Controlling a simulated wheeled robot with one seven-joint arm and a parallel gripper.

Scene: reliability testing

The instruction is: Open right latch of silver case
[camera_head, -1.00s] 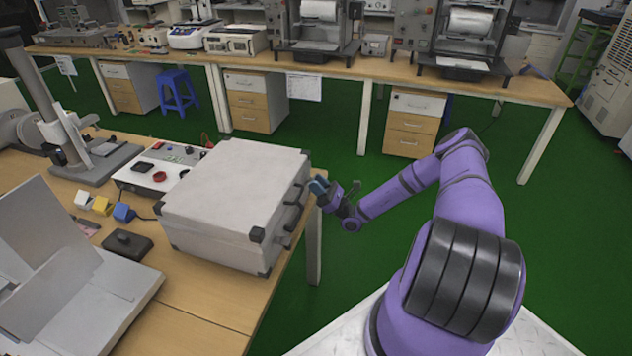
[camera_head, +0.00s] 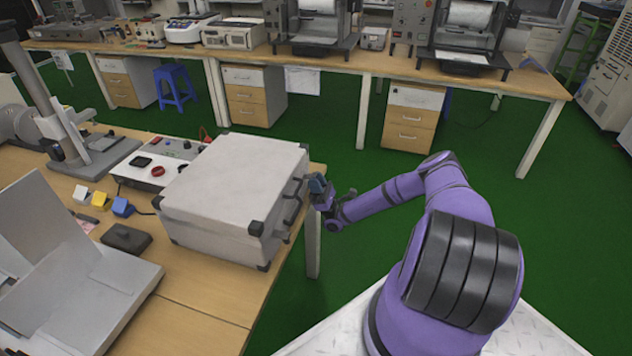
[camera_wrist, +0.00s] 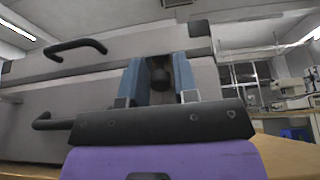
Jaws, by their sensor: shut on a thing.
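The silver case (camera_head: 225,190) lies closed on the near wooden table, its black-fitted front face turned right towards my arm. My gripper (camera_head: 317,186) is at the far end of that face. In the wrist view, my gripper (camera_wrist: 160,72) has a blue finger on each side of a small dark part, which looks like the right latch (camera_wrist: 161,84). The jaws are shut on it. The fingers hide most of the latch, so its exact position cannot be told. Dark handle-like bars (camera_wrist: 76,47) show on the case face to the left.
A control box (camera_head: 160,165) with a red knob stands behind the case. A grey open device (camera_head: 70,265) and a dark small box (camera_head: 127,238) are at the left. Open green floor (camera_head: 345,255) lies between the table and my base. A long bench (camera_head: 330,70) stands at the back.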

